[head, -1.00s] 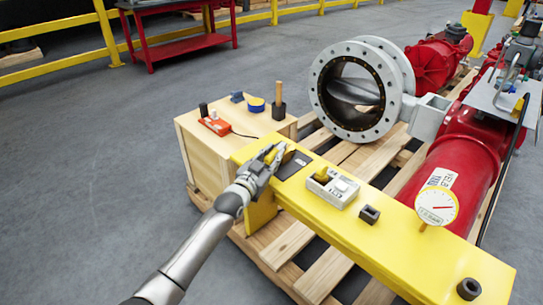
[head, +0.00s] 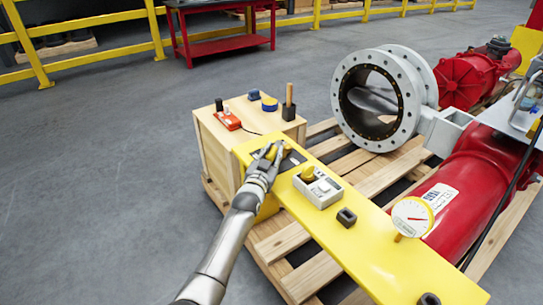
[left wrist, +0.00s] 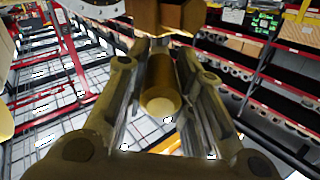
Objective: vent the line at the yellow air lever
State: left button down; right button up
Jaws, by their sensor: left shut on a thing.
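My left gripper (head: 270,155) is at the far left end of the yellow beam (head: 350,240), over a dark plate (head: 290,162). It is shut on the yellow air lever (head: 274,151), which shows only in part between the fingers. In the left wrist view the lever (left wrist: 160,98) is a yellowish cylinder with its round end towards the camera, between the two fingers (left wrist: 165,110). The fingers hide the lever's base, so its angle is hard to tell. My right gripper is not in view.
Beside the plate is a grey box with a yellow knob (head: 316,190). A wooden crate (head: 222,160) with small tools stands behind. A red cylinder (head: 470,190) lies right. Floor at left is clear.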

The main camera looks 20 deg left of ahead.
pick_arm(q)
jog(key=shift+d+r, duration=0.1)
jog(key=c, duration=1.2)
grip_release()
jog(key=shift+s, duration=0.5)
jog(key=s, duration=1.1)
jog(key=shift+c, duration=0.4)
